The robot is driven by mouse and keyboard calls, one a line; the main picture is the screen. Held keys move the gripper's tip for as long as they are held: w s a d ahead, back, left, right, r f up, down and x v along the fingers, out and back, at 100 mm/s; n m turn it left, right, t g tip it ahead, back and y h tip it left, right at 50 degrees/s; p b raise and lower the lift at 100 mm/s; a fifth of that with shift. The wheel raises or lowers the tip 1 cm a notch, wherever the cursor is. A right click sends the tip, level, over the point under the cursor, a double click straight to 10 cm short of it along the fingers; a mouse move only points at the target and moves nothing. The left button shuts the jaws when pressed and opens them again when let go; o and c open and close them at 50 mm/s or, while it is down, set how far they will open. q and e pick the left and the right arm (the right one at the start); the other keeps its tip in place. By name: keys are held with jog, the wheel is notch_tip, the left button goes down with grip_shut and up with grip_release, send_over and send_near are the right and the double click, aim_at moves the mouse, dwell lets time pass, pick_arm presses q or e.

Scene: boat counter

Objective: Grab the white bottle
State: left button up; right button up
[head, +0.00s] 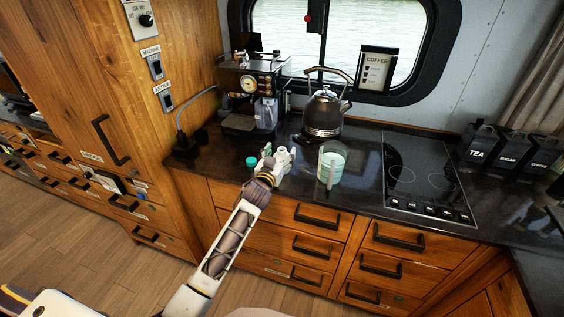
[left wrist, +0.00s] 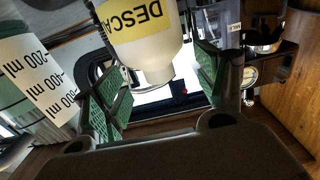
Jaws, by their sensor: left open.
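The white bottle (left wrist: 140,40) shows in the left wrist view with a yellow label whose black letters appear upside down. Its narrower white neck points down in that picture. My left gripper (left wrist: 160,88) is open, with a green-padded finger on either side of the bottle's neck. I cannot tell whether either pad touches it. In the head view my left gripper (head: 273,160) is above the dark counter, and the arm and fingers make the bottle hard to tell apart there. My right gripper is out of view.
A clear measuring cup (head: 331,165) stands close to the right of my left gripper; its marked side (left wrist: 38,75) also shows in the left wrist view. A small teal item (head: 252,162) is to the left. A coffee machine (head: 252,92) and kettle (head: 324,112) stand behind.

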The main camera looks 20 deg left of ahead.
pick_arm(q)
jog(key=shift+w, duration=1.15)
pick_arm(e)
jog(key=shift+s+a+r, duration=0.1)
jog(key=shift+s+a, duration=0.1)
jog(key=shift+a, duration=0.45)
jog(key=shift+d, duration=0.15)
